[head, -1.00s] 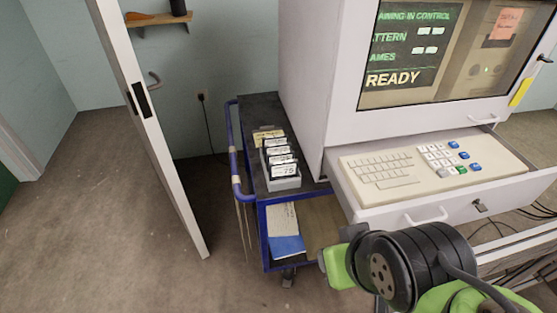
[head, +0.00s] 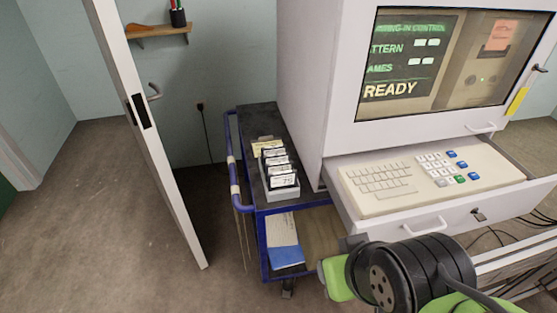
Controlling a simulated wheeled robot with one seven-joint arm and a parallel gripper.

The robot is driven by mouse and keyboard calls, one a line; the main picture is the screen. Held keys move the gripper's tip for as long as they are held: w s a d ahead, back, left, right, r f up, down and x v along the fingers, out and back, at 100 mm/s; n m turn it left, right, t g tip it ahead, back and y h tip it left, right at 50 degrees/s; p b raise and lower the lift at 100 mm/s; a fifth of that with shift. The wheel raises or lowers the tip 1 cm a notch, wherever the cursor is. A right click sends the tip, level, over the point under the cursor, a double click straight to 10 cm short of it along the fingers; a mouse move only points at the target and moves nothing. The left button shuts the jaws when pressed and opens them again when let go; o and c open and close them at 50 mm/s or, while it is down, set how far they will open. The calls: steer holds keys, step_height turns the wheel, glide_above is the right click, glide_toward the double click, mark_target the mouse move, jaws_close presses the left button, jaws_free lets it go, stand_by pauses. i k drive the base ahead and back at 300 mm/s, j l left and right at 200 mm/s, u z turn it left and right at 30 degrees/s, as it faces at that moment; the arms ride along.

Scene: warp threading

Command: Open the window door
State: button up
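The window door (head: 443,62) is a clear pane in a pale frame on the front of the grey-white cabinet (head: 305,85). It looks shut. Behind it are a green-lettered screen reading READY and a beige panel with an orange note. A small pale handle (head: 481,128) is on the frame below the pane. A dark latch or key (head: 541,68) sticks out at the right edge, above a yellow strip. My black and green arm shows at the bottom right, below the drawer. My gripper's fingers are not in view.
An open keyboard drawer (head: 408,222) juts out below the window. A blue-framed cart (head: 241,207) with a box of cards (head: 280,178) stands left of the cabinet. A white room door (head: 163,165) stands ajar further left. Bare floor (head: 85,220) lies at the left.

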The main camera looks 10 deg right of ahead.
mark_target(343, 133)
steer(key=z, duration=1.35)
steer(key=k+l+u, duration=0.15)
steer(key=l, duration=0.15)
steer(key=k+l+u, duration=0.15)
steer(key=l, duration=0.2)
steer(key=i+l+u, duration=0.15)
steer(key=l+u, duration=0.15)
steer(key=l, duration=0.3)
steer(key=i+l+u, duration=0.1)
steer(key=l+u, duration=0.15)
steer(key=l, duration=0.4)
steer(key=i+l+u, duration=0.15)
steer(key=l, duration=0.1)
